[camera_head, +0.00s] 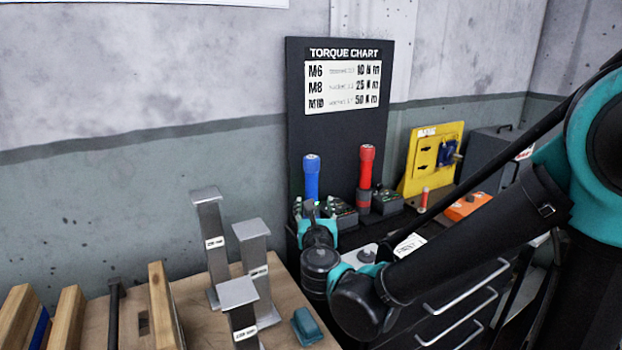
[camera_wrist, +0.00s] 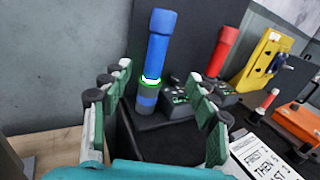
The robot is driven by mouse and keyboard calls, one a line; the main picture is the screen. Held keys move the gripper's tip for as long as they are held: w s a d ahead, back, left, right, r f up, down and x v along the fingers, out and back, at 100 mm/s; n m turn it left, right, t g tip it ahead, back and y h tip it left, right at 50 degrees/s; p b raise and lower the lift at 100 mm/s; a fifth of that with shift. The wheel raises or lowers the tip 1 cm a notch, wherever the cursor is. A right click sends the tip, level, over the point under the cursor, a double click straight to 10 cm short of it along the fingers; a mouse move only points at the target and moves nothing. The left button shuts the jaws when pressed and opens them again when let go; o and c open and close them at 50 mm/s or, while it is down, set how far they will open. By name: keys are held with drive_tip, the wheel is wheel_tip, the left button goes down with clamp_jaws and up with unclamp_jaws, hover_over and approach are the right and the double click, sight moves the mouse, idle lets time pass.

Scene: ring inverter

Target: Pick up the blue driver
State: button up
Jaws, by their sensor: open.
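The blue driver (camera_head: 311,178) stands upright on the dark cabinet top in front of the torque chart board. In the wrist view the blue driver (camera_wrist: 157,55) has a blue handle, a lit green ring and a grey lower part, and stands on a black base. My gripper (camera_wrist: 158,98) is open, its green-grey fingers spread left and right in the foreground, with the driver beyond and between them. The fingers do not appear to touch it. In the head view my gripper (camera_head: 312,212) is just in front of the driver and hides its lower part.
A red driver (camera_head: 365,168) stands to the right, with dark box-like units (camera_wrist: 177,100) beside the drivers. A yellow panel (camera_head: 432,158) and an orange box (camera_head: 468,207) are farther right. Grey metal posts (camera_head: 252,262) stand on the wooden bench (camera_head: 203,330) at left.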

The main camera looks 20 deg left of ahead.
sight(312, 180)
drive_tip(key=x, duration=1.8)
drive_tip(key=shift+a, duration=0.2)
drive_tip(key=shift+s, duration=0.1)
clamp_jaws()
